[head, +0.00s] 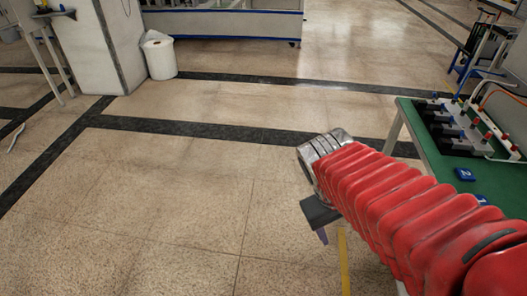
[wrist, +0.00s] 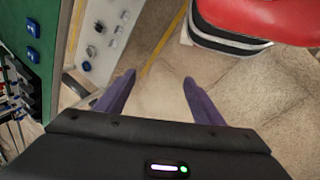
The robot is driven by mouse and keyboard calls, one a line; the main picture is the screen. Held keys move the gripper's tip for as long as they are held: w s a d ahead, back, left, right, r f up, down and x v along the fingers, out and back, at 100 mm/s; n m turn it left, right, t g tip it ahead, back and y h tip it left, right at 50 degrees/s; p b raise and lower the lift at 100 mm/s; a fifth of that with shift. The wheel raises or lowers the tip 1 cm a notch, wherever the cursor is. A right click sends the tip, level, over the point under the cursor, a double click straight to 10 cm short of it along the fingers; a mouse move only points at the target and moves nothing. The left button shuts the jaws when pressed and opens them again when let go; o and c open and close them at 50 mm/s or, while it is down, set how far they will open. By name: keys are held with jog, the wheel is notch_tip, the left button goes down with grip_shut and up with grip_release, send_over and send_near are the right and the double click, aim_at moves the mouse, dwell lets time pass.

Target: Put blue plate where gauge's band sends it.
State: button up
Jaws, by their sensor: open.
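My gripper (wrist: 158,88) is open, with two purple fingers apart and nothing between them but floor. In the head view only one finger (head: 322,236) shows clearly, over the floor left of the green table (head: 410,112). Two small blue squares lie on that table, one marked 2 (head: 464,174) and one marked 1 (head: 482,200), partly behind my arm. Two blue squares also show at the left of the wrist view (wrist: 33,55). I cannot tell whether either is the task's blue plate. I cannot make out a gauge or its band.
Black and grey devices (head: 455,130) with cables stand on the table's far part. A pale panel with knobs (wrist: 95,45) is beside the table in the wrist view. A white bin (head: 159,55) stands at the back left. The floor in the middle is clear.

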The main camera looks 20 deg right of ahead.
jog(key=w+a+r+t+y, duration=0.1)
jog(key=a+r+t+y, duration=0.1)
jog(key=a, duration=0.3)
jog(key=w+a+r+t+y, duration=0.1)
jog(key=w+a+r+t, duration=0.1)
jog(key=a+r, duration=0.3)
jog(key=shift+a+r+t+y, duration=0.25)
jog(key=shift+a+t+y, duration=0.15)
jog(key=shift+a+t, duration=0.3)
jog(key=shift+o, duration=0.5)
jog(key=shift+a, duration=0.1)
jog(key=shift+c, duration=0.6)
